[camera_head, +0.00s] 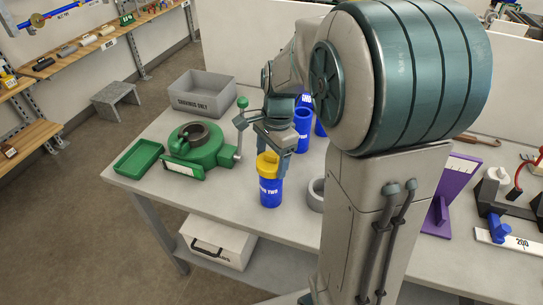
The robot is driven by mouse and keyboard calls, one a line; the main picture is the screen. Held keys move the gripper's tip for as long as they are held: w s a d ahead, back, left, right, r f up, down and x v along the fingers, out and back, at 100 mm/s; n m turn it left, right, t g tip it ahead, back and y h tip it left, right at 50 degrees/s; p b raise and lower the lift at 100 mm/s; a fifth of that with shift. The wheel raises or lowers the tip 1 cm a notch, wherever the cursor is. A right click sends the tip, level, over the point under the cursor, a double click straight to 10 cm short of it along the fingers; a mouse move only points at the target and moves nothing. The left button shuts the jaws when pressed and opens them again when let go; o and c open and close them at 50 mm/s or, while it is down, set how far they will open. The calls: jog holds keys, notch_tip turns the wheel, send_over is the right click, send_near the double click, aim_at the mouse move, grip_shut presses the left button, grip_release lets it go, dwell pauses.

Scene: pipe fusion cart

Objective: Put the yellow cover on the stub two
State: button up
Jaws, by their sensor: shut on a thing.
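The yellow cover (268,166) is at the top of a blue stub (270,191) whose label reads partly as "TWO". The stub stands upright near the table's front edge. My gripper (270,153) is directly above, pointing down, with its fingers shut on the yellow cover. The cover appears to touch the stub's top, but I cannot tell how far it is seated. The arm hides part of the table behind it.
More blue stubs (302,130) stand behind my gripper. A green clamp fixture (203,146) with a lever, a green tray (139,158) and a grey bin (203,94) are left. A grey ring (317,193) lies right of stub two. A purple bracket (444,198) stands farther right.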

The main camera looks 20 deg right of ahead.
jog(key=shift+f, duration=0.5)
jog(key=o, duration=1)
jog(key=shift+r, duration=0.15)
jog(key=r, duration=0.4)
jog(key=d+r, duration=0.1)
jog(key=r, duration=0.4)
jog(key=r+b, duration=0.1)
jog(key=r, duration=0.3)
jog(key=shift+w+d+r, duration=0.25)
jog(key=shift+d+r, duration=0.05)
jog(key=s+f+n+t, duration=0.1)
jog(key=s+f+n, duration=0.2)
jog(key=s+n, duration=0.1)
jog(key=s+a+f+n+t+h, duration=0.1)
jog(key=s+f+n, duration=0.1)
jog(key=s+n, duration=0.3)
jog(key=s+f+n+t, duration=0.1)
jog(key=s+f+n, duration=0.2)
jog(key=s+n, duration=0.2)
jog(key=shift+s+a+f+t, duration=0.3)
jog(key=shift+s+a+t, duration=0.1)
jog(key=shift+s, duration=0.1)
